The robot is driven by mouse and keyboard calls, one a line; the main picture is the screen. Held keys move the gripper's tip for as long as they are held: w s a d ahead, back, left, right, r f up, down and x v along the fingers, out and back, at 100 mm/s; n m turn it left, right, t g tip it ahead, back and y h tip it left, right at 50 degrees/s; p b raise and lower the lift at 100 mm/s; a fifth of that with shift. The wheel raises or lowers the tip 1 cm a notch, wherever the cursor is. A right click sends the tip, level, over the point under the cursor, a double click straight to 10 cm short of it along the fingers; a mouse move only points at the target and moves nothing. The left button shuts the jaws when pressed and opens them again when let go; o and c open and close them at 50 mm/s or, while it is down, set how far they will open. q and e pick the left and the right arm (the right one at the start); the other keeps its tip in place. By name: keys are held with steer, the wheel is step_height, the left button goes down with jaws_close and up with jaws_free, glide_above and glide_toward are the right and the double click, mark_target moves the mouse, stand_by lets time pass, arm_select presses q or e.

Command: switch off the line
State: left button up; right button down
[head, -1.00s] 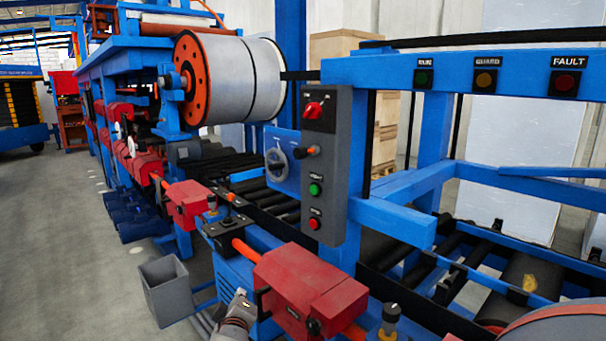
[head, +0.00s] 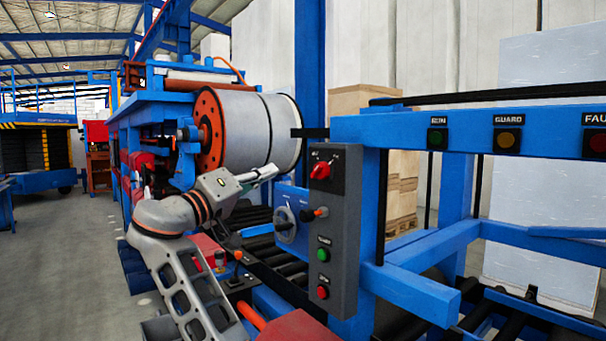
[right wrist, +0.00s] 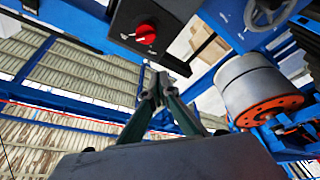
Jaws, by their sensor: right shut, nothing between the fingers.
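A grey control panel (head: 346,235) stands upright on the blue frame. It carries a red rotary switch (head: 320,171) at the top, a black and orange selector (head: 315,213), a green button (head: 323,255) and a red button (head: 323,292). A blue box with a round grey rotary handle (head: 284,224) sits behind and left of it. My right gripper (head: 273,171) is shut and empty, left of the panel at about the red switch's height in the picture. In the right wrist view, the shut fingertips (right wrist: 161,76) point toward the panel, apart from the red switch (right wrist: 146,33). My left gripper is out of view.
A large grey roll (head: 250,132) with an orange flange is behind my right gripper. Run, guard and fault lamps (head: 507,139) sit on the blue beam at the right. Rollers and red machine parts lie below. Open floor (head: 60,270) is at the left.

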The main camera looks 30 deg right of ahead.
mark_target(320, 171)
steer(key=p+x, duration=0.2)
steer(key=x, duration=0.8)
steer(key=shift+d+r+p, duration=0.15)
steer(key=shift+d+p, duration=0.1)
steer(key=shift+p, duration=0.05)
steer(key=s+f, duration=0.2)
steer(key=shift+a+f, duration=0.1)
steer(key=shift+f, duration=0.2)
steer(key=shift+s+f, duration=0.35)
